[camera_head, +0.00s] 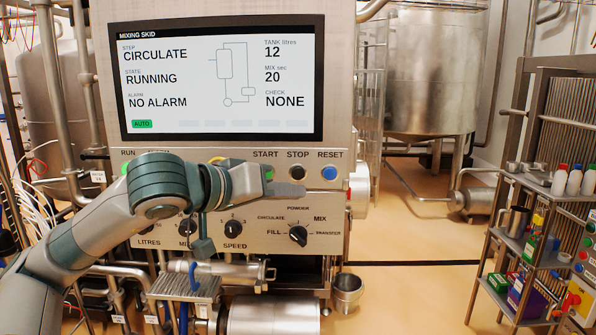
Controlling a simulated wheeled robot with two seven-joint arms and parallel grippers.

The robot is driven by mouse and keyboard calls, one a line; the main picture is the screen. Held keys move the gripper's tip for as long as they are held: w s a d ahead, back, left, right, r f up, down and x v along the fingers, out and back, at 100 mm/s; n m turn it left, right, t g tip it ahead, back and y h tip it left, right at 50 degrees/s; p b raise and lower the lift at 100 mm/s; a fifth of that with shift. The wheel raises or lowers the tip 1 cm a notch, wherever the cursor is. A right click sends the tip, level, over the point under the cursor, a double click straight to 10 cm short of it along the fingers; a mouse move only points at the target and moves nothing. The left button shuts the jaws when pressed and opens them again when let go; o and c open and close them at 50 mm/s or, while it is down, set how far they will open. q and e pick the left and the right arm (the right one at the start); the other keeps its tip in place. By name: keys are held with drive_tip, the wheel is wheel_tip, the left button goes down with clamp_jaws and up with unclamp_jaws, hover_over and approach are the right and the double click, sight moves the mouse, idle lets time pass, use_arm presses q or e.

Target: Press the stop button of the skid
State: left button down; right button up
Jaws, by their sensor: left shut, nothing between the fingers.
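The skid panel (320,248) faces me with a screen (220,82) reading CIRCULATE, RUNNING and NO ALARM. The stop button (297,172) is dark and round, under the word STOP. My left gripper (296,189) is shut and empty. Its tips show just below the stop button in the picture; I cannot tell whether they touch the panel. My right gripper is not in view.
A mode selector knob (298,236) and a speed knob (232,227) are below my gripper. A shelf rack (541,190) with bottles stands at the right, with open floor between.

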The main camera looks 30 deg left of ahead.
sight(298, 174)
use_arm(q)
drive_tip(key=shift+w+a+p, duration=0.25)
drive_tip(key=shift+w+a, duration=0.4)
drive_tip(key=shift+w, duration=0.4)
drive_tip(key=shift+w+a+p, duration=0.2)
drive_tip(key=shift+w+a, duration=0.45)
drive_tip(key=shift+w, duration=0.4)
drive_tip(key=shift+w+a+p, duration=0.25)
drive_tip(key=shift+w+a, duration=0.4)
drive_tip(key=shift+w, duration=0.4)
drive_tip(key=shift+w+a, duration=0.45)
drive_tip(key=shift+w, duration=0.2)
idle(0.7)
drive_tip(key=shift+s+d+b, duration=0.1)
drive_tip(key=shift+s+b, duration=0.05)
drive_tip(key=shift+b, duration=0.15)
drive_tip(key=shift+s+d+f, duration=0.1)
drive_tip(key=shift+s+d, duration=0.1)
drive_tip(key=shift+s, duration=0.05)
drive_tip(key=shift+s+d, duration=0.1)
drive_tip(key=shift+s, duration=0.15)
drive_tip(key=shift+d+b, duration=0.1)
drive_tip(key=shift+b, duration=0.2)
